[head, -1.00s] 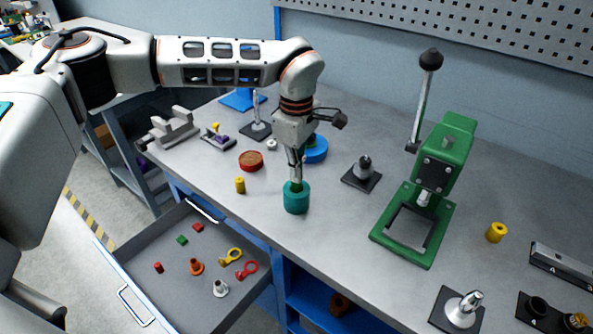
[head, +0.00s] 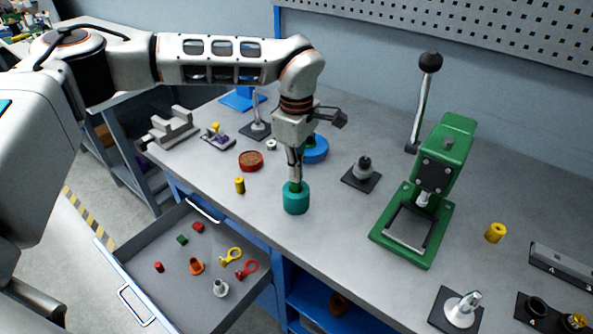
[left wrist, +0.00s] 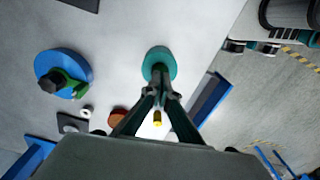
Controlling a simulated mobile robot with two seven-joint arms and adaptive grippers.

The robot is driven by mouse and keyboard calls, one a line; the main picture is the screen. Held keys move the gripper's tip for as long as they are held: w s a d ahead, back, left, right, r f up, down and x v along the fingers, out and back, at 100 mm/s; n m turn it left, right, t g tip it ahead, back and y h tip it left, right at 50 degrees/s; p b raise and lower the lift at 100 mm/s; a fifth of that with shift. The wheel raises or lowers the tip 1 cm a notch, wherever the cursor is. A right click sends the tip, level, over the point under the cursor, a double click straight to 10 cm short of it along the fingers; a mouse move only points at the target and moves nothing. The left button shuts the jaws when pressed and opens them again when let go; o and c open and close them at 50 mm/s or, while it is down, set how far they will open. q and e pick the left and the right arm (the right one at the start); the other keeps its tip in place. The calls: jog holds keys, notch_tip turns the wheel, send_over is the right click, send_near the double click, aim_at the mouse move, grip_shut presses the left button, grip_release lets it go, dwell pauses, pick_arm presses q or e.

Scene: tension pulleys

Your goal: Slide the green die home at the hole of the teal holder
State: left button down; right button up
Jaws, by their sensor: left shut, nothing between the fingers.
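The teal holder (head: 296,204) is a round cylinder standing upright near the front edge of the workbench. It also shows in the left wrist view (left wrist: 160,54). The green die (head: 295,187) shows as a small green patch at the holder's top, right under the fingertips. How deep it sits in the hole is hidden by the fingers. My left gripper (head: 295,178) points down over the holder's mouth. Its fingers are closed together with nothing between them, their tips at the die's top. My right gripper is out of view.
A yellow cylinder (head: 240,185) and a red round dish (head: 251,161) stand left of the holder, a blue round holder (head: 316,150) behind it. A green press (head: 424,195) is to the right. An open drawer (head: 131,259) with small parts lies front left.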

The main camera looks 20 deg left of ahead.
pick_arm(q)
jog(key=shift+r, duration=3.2)
